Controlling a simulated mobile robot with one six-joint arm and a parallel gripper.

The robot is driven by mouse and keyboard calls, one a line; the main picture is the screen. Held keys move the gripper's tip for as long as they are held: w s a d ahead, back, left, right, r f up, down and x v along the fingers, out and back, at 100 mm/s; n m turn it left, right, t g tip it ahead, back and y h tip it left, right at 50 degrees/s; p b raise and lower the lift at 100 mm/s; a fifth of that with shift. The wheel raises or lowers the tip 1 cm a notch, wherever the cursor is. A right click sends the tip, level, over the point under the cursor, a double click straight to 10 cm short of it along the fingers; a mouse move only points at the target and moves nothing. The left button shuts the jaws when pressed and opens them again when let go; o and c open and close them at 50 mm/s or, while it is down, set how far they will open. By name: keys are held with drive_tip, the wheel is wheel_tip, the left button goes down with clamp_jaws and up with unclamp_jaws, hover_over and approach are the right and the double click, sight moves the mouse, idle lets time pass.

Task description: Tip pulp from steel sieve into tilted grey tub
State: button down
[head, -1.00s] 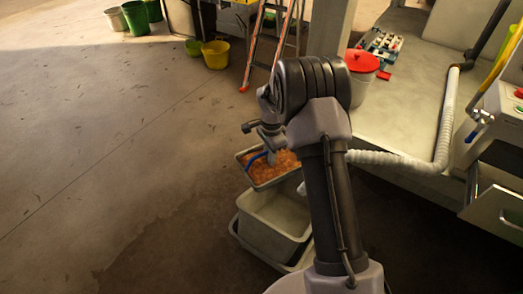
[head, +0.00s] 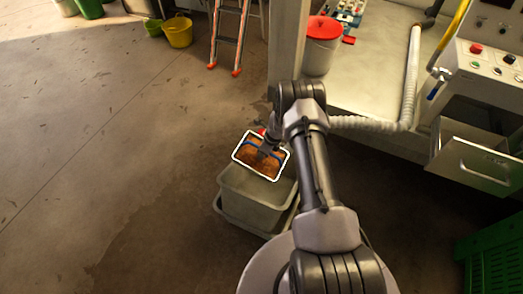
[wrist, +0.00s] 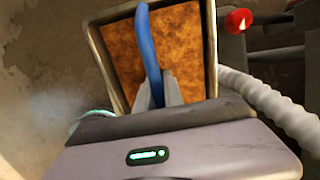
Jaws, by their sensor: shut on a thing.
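The steel sieve (head: 255,174) is a rectangular pan with a pale rim, filled with orange-brown pulp (head: 264,166). A blue handle (wrist: 149,45) arches over the pulp. My gripper (head: 263,151) is shut on this handle; its fingers (wrist: 160,92) show around it in the wrist view. The sieve hangs off the floor at the far rim of the grey tub (head: 252,212), partly covering the tub's opening in the head view. The pulp still fills the sieve. The visible inside of the tub looks empty. My gripper body hides the sieve's near edge in the wrist view.
A second grey rim (head: 226,218) shows beneath the tub. A post (head: 288,45), a white bucket with red lid (head: 322,50) and a ribbed hose (head: 370,123) stand beyond my arm. An open drawer (head: 480,160) juts out at right.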

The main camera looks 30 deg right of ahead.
drive_tip(key=shift+f+t+y+b, duration=0.3)
drive_tip(key=shift+t+y+b, duration=0.4)
drive_tip(key=shift+t+b, duration=0.1)
drive_tip(key=shift+t+y+b, duration=0.45)
drive_tip(key=shift+t+y, duration=0.35)
drive_tip(key=shift+t, duration=0.4)
drive_tip(key=shift+f+t+y+b, duration=0.15)
drive_tip(key=shift+t+y+b, duration=0.55)
drive_tip(key=shift+t, duration=0.1)
drive_tip(key=shift+w+t+y+b, duration=0.1)
drive_tip(key=shift+t+y+b, duration=0.4)
drive_tip(key=shift+t+b, duration=0.1)
drive_tip(key=t+y+b, duration=0.1)
drive_tip(key=b, duration=0.2)
drive_tip(key=t+y+b, duration=0.1)
drive_tip(key=b, duration=0.2)
drive_tip(key=shift+w+a+r+t, duration=0.1)
drive_tip(key=shift+a+r+t, duration=0.05)
drive_tip(key=shift+r+t, duration=0.2)
drive_tip(key=shift+r+t+y+b, duration=0.2)
drive_tip(key=shift+t+y+b, duration=0.25)
drive_tip(key=shift+b, duration=0.35)
drive_tip(key=shift+r, duration=0.1)
